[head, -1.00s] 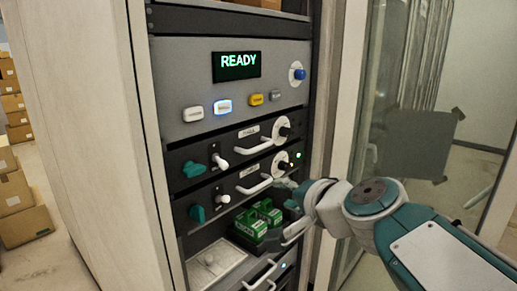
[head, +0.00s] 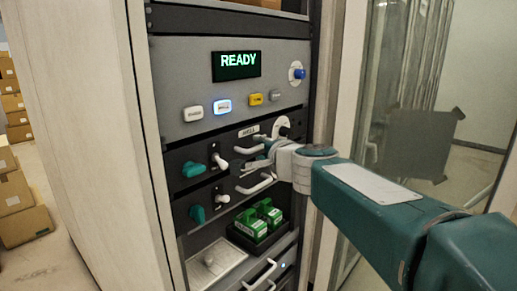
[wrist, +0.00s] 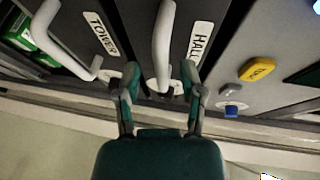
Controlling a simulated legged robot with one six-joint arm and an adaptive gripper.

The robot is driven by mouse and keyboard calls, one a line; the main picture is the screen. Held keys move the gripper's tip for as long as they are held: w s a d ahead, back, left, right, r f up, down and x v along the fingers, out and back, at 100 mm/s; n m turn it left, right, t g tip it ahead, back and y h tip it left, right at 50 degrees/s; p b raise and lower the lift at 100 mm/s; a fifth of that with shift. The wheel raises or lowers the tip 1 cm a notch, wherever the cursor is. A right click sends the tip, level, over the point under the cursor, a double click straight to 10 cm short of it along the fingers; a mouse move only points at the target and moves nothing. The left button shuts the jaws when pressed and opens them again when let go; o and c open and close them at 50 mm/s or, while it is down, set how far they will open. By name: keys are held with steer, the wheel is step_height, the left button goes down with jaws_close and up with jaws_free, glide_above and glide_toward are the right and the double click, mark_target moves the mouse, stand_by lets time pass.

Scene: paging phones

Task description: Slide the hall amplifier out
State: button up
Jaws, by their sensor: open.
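The hall amplifier (head: 222,150) is the upper of two dark rack units below the READY panel. Its HALL label (wrist: 201,38) and white bar handle (wrist: 164,40) show in the wrist view. My gripper (wrist: 160,70) is open, with one finger on each side of the handle's near end; I cannot tell whether they touch it. In the head view my gripper (head: 264,152) is in front of the unit's right half and hides part of the handle. The unit looks flush in the rack.
The tower unit, with its TOWER label (wrist: 101,33) and handle (head: 254,186), sits just below. Green blocks (head: 258,219) stand in a dark tray lower down. The READY display (head: 236,66) and coloured buttons are above. A glass door (head: 415,100) stands at right.

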steer(key=shift+w+a+f, duration=0.15)
steer(key=shift+w+a, duration=0.15)
steer(key=shift+w, duration=0.3)
jaws_close()
steer(key=s+d, duration=0.6)
steer(key=d, duration=0.1)
steer(key=shift+s+d, duration=0.2)
jaws_free()
steer(key=shift+w+a, duration=0.1)
